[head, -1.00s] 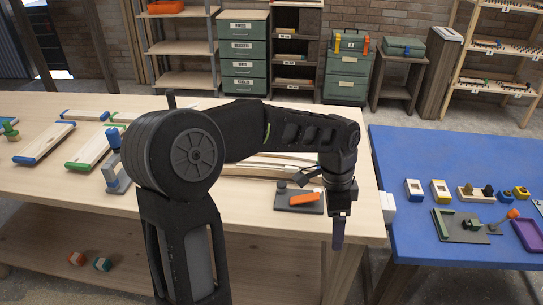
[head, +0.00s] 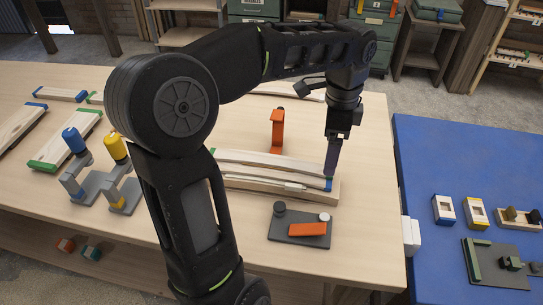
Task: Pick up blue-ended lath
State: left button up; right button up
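In the head view, a pale lath with a blue end (head: 328,185) lies at the middle of the wooden table, its right end below my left gripper. A green-ended lath (head: 265,161) lies just behind it. My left gripper (head: 331,174) points down, its dark fingers at the right ends of these laths. I see the fingers edge-on, so I cannot tell if they are open or touch the blue end. The left stretch of the laths is hidden behind my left arm. My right gripper is not in view.
A grey plate with an orange bar (head: 308,229) lies in front of the laths. An orange stand (head: 277,130) is behind them. Grey clamps with blue and yellow tops (head: 117,147) and more boards (head: 65,140) are at left. A blue table (head: 430,150) is at right.

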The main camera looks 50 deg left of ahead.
pick_arm(q)
jog(key=shift+s+d, duration=0.1)
jog(key=shift+f, duration=1.3)
notch_tip(320, 180, down, 5)
jog(key=shift+d+f+p, duration=0.1)
jog(key=shift+p, duration=0.45)
jog(key=shift+c, duration=0.3)
jog(key=c, duration=1.4)
jog(key=shift+c, duration=0.2)
